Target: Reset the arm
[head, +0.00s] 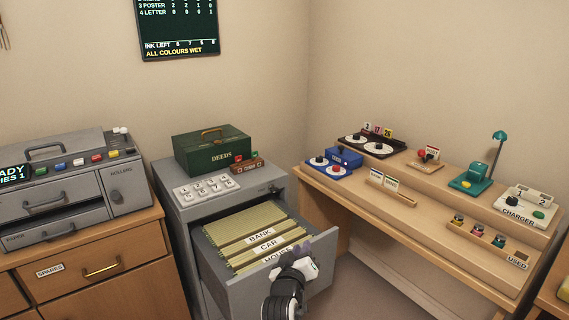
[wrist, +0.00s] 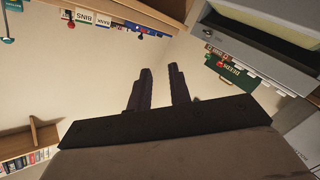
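My gripper (head: 303,252) is in front of the open cabinet drawer, over its front right part in the head view. In the wrist view its two dark fingers (wrist: 159,88) stand apart with a gap and nothing between them. The gripper is open and empty. My arm comes up from the bottom of the head view and hides part of the drawer front and the lowest folder label. I cannot tell whether the gripper touches the drawer.
The grey cabinet's drawer (head: 215,277) stands pulled out, holding folders labelled BANK and CAR. A green DEEDS box (head: 211,153) and a keypad (head: 207,187) sit on top. A printer (head: 70,185) is at left. A wooden desk (head: 440,236) with small devices is at right.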

